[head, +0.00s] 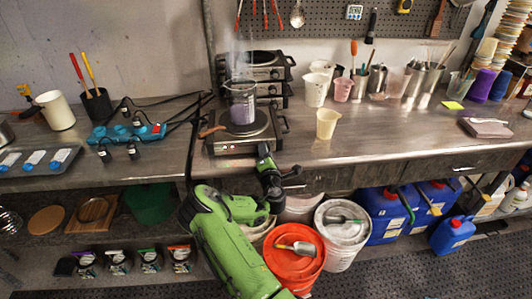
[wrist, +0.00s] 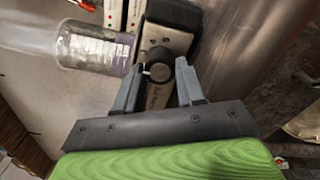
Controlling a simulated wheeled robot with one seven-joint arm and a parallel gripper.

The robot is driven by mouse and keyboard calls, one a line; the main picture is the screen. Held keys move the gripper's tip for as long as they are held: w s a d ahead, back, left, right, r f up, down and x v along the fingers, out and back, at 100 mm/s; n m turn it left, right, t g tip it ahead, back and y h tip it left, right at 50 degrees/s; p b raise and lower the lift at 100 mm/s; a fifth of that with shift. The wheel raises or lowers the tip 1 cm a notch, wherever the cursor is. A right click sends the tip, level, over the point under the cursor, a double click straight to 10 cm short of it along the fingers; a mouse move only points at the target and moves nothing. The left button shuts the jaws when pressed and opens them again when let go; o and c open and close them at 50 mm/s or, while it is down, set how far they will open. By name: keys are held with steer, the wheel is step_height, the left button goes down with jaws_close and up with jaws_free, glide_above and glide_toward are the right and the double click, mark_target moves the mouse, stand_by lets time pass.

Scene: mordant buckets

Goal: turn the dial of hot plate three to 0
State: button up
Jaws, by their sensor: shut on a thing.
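A hot plate (head: 222,146) stands at the counter's front edge, with a steaming glass beaker (head: 242,104) of purplish liquid on its burner. I cannot read a number on it. My gripper (head: 268,158) is at its front right, hiding the dial in the head view. In the wrist view, the black round dial (wrist: 159,73) sits on the hot plate's front panel (wrist: 165,38). My gripper's two fingers (wrist: 156,68) lie on either side of the dial and are shut on it. The dial's setting is too small to read. The beaker (wrist: 95,50) also shows in the wrist view.
More hot plates (head: 268,60) stand behind the front one. A cream cup (head: 327,123) stands to the right on the counter (head: 380,142). A teal power strip (head: 125,134) with plugs and black cables lies left. Buckets, including an orange-lidded one (head: 290,262), stand below.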

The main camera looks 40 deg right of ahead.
steer(key=n+p, duration=0.1)
steer(key=n, duration=0.2)
steer(key=shift+n, duration=0.4)
steer(key=n+p, duration=0.2)
steer(key=n, duration=0.1)
steer(key=shift+f+n, duration=0.1)
steer(key=shift+n, duration=0.2)
steer(key=n+p, duration=0.2)
steer(key=n, duration=0.2)
steer(key=shift+n, duration=0.3)
steer(key=shift+f+n+p, duration=0.1)
steer(key=shift+n+p, duration=0.7)
steer(key=shift+n, duration=0.8)
steer(key=shift+s, duration=0.1)
steer(key=o, duration=1)
steer(key=shift+o, duration=0.2)
